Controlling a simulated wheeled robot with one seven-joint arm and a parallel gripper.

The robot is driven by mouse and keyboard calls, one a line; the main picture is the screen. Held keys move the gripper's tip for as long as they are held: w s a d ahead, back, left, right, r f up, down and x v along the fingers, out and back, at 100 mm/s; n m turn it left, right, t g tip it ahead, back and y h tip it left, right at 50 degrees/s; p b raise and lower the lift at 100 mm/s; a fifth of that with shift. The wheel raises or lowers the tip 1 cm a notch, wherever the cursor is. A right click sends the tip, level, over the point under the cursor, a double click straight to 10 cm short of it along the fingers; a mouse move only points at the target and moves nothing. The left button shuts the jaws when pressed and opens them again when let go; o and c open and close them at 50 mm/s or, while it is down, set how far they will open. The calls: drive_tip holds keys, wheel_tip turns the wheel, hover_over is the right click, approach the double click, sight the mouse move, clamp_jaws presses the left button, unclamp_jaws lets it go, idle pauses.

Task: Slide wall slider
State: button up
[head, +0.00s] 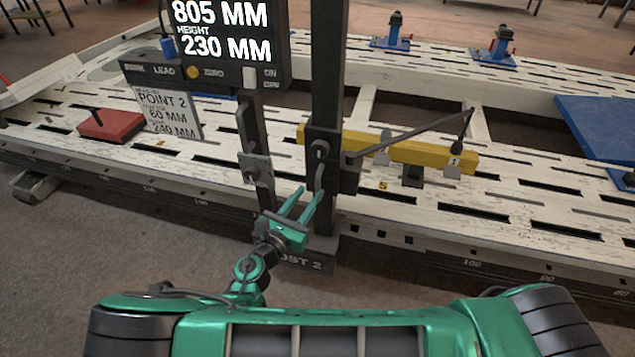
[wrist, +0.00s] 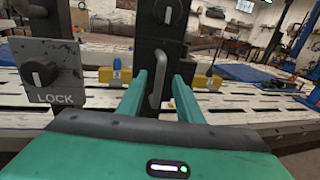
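A dark carriage block (head: 345,175) sits on the upright black post (head: 327,75) marked POST 2. It carries a round knob (head: 320,150) and a grey vertical bar handle (head: 320,180). In the wrist view the handle (wrist: 155,88) stands upright near the middle, below the knob (wrist: 167,13). My gripper (head: 310,190) is open at the handle, with its teal fingers pointing toward the post. In the wrist view the fingertips (wrist: 158,78) are on either side of the handle, with gaps visible. Whether the handle lies fully between them in depth is hard to tell.
Left of the post, a thinner upright holds a LOCK plate (wrist: 48,75) with a knob. A display (head: 222,40) reads 805 MM and height 230 MM. A yellow bar (head: 430,155) and thin dark arm extend right. The white slotted bench (head: 560,190) lies behind.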

sight(316, 184)
drive_tip(key=x, duration=0.7)
clamp_jaws()
